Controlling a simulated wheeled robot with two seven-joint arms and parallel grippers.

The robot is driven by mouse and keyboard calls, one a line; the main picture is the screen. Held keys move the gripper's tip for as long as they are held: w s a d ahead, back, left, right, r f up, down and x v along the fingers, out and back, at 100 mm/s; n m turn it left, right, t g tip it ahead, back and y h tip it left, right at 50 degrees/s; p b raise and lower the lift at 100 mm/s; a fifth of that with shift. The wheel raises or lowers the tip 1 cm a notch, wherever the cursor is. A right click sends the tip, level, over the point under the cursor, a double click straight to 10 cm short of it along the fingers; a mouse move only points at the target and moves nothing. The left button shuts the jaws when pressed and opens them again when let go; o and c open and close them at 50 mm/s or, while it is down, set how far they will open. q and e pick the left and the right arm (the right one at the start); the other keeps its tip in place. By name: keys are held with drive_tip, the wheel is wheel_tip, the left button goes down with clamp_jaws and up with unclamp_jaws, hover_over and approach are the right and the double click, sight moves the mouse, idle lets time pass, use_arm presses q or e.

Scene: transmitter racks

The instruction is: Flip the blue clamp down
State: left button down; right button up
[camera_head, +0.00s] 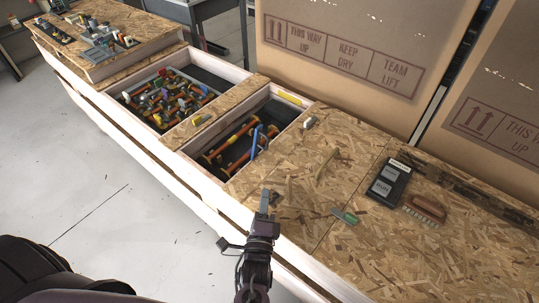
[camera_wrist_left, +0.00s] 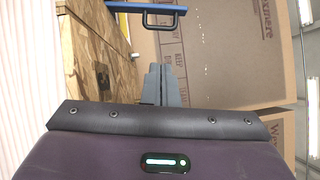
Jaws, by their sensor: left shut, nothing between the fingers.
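The blue clamp (camera_head: 254,141) shows as a blue upright part at the compartment with the orange-handled tools. In the left wrist view a blue bar with a black loop handle, which looks like the clamp (camera_wrist_left: 143,7), crosses the top, beyond my fingertips. My left gripper (camera_head: 265,199) is over the near edge of the wooden worktop, nearer to me than the clamp and apart from it. Its grey fingers (camera_wrist_left: 161,72) are together and hold nothing. My right gripper is in neither view.
Orange-handled tools (camera_head: 230,140) lie in the compartment, and a second bin (camera_head: 168,95) is full of tools. A green-handled scraper (camera_head: 345,215), a black box (camera_head: 389,183) and a brown brush (camera_head: 427,208) lie on the worktop. Large cardboard boxes (camera_head: 340,50) stand behind.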

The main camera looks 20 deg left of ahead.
use_arm(q)
drive_tip(key=x, duration=1.3)
drive_tip(key=shift+w+a, duration=0.1)
drive_tip(key=shift+w, duration=0.35)
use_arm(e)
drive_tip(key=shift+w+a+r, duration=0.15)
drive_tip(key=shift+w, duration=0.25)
use_arm(q)
drive_tip(key=shift+a+r, duration=0.1)
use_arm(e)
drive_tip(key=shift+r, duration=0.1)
